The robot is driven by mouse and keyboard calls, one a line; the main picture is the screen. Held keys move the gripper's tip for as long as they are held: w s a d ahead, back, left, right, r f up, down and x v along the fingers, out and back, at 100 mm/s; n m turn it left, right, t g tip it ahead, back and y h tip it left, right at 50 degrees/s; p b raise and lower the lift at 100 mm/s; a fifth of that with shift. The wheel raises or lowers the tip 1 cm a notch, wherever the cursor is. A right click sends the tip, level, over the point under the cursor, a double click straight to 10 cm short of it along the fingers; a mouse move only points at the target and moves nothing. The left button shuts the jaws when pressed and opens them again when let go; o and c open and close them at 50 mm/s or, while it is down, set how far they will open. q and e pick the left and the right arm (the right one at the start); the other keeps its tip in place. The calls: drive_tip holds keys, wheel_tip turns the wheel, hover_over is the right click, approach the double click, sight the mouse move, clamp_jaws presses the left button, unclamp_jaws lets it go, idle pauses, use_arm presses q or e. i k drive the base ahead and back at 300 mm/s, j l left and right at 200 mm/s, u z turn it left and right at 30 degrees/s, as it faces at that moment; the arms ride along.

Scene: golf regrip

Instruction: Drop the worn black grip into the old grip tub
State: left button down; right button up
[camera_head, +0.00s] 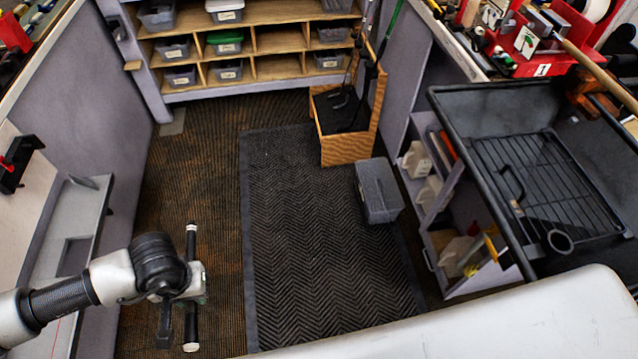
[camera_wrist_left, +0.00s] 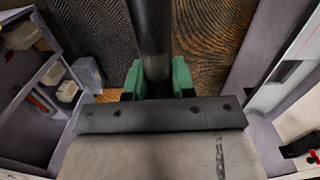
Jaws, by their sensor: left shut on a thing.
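My left gripper (camera_head: 188,288) is shut around the worn black grip (camera_head: 191,322), a long dark tube with pale bands near its ends. The grip is held over the brown ribbed floor, at the left of the head view. In the left wrist view, the green fingers (camera_wrist_left: 156,82) press on both sides of the black grip (camera_wrist_left: 152,35). My right gripper is not in view.
A dark chevron mat (camera_head: 310,240) lies between gripper and tub, clear. A wooden club stand (camera_head: 345,148) is behind the tub. A black basin with a rack (camera_head: 545,185) and shelving (camera_head: 440,190) stand right. Wooden shelves with bins (camera_head: 265,40) are at the back.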

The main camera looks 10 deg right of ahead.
sight(370, 193)
drive_tip(key=i+j+u, duration=0.2)
drive_tip(key=i, duration=0.2)
drive_tip(key=i+u, duration=0.2)
drive_tip(key=i, duration=0.15)
drive_tip(key=i+l, duration=0.1)
drive_tip(key=i, duration=0.75)
drive_tip(key=i+l, duration=0.1)
drive_tip(key=i, duration=0.75)
drive_tip(key=i+z, duration=0.35)
drive_tip(key=i+j+z, duration=0.3)
drive_tip(key=i, duration=0.15)
drive_tip(key=i+z, duration=0.15)
drive_tip(key=z, duration=0.35)
drive_tip(key=i+j+z, duration=0.1)
drive_tip(key=z, duration=0.4)
drive_tip(key=i+j+z, duration=0.1)
drive_tip(key=z, duration=0.35)
drive_tip(key=j+z, duration=0.2)
drive_tip(key=z, duration=0.3)
drive_tip(key=i+j+z, duration=0.1)
drive_tip(key=z, duration=0.3)
drive_tip(key=j+z, duration=0.1)
drive_tip(key=z, duration=0.35)
drive_tip(key=i+j+z, duration=0.1)
drive_tip(key=z, duration=0.3)
drive_tip(key=j+z, duration=0.25)
drive_tip(key=z, duration=0.15)
drive_tip(key=j+z, duration=0.15)
drive_tip(key=z, duration=0.25)
